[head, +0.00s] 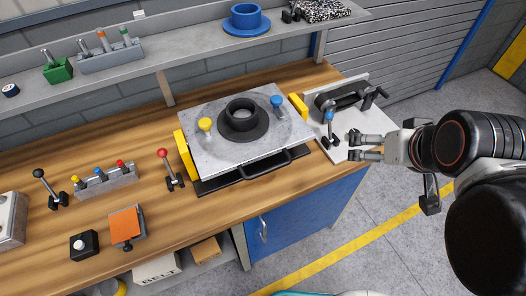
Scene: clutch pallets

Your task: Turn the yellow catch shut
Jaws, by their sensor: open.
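A grey metal pallet plate (200,152) lies on the wooden workbench, with a dark round flanged part (243,118) at its middle. A yellow-topped catch (205,125) stands on the plate left of the round part. A similar blue-topped catch (277,101) stands to its right. I cannot tell from this view whether the yellow catch is turned open or shut. My gripper (353,145) is open and empty, pointing left over the light plate at the bench's right end. It is well to the right of the yellow catch and apart from it.
Yellow blocks (185,158) flank the pallet, and a black handle (273,165) runs along its front. A blue-knobbed lever (329,125) stands close left of my gripper. A red-knobbed lever (168,167) stands left of the pallet. A shelf (190,62) runs behind.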

